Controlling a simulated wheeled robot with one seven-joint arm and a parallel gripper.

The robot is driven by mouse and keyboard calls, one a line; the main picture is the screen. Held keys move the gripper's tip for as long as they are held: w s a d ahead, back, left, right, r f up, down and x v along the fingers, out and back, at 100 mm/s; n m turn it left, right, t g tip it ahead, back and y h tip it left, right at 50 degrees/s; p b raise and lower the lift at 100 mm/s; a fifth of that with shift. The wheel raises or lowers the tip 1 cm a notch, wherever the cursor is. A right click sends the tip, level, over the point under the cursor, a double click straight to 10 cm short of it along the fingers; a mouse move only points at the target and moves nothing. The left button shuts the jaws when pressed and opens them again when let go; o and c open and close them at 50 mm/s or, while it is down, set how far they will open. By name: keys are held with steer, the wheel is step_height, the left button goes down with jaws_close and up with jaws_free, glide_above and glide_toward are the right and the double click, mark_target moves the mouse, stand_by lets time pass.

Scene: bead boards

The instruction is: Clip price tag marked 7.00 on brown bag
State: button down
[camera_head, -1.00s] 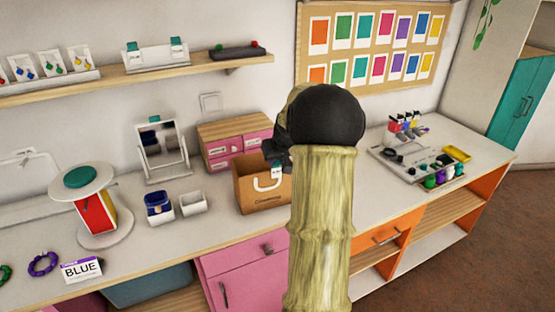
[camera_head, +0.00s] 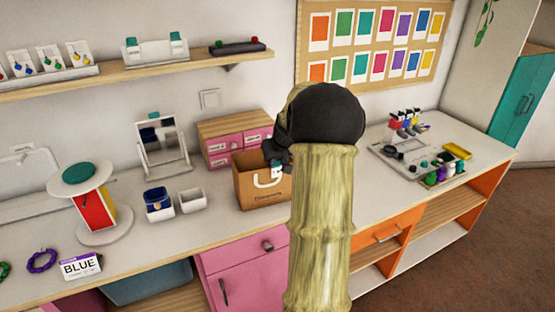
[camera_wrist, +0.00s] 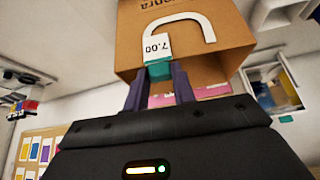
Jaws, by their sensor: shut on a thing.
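The brown bag (camera_head: 253,188) stands upright on the counter, with a white handle (camera_head: 268,181) on its front. The bag (camera_wrist: 222,22) fills the top of the wrist view, upside down. The price tag (camera_wrist: 157,47) is white, reads 7.00 and has a teal clip (camera_wrist: 159,70). My gripper (camera_wrist: 160,84) is shut on the teal clip. The clip is at the bag's rim and the tag lies in front of the bag's face; I cannot tell whether the clip grips the rim. In the head view my arm hides the bag's right side and most of the gripper (camera_head: 275,160).
A pink drawer box (camera_head: 222,142) stands behind the bag. A small white box (camera_head: 192,199), a navy box (camera_head: 158,203) and a mirror (camera_head: 162,147) are to its left. The counter front before the bag is clear.

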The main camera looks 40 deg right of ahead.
stand_by(0.4)
steer(key=c, duration=0.7)
jaws_free()
steer(key=shift+r, duration=0.1)
step_height(320, 180, up, 8)
steer(key=p, duration=0.6)
stand_by(0.5)
stand_by(0.4)
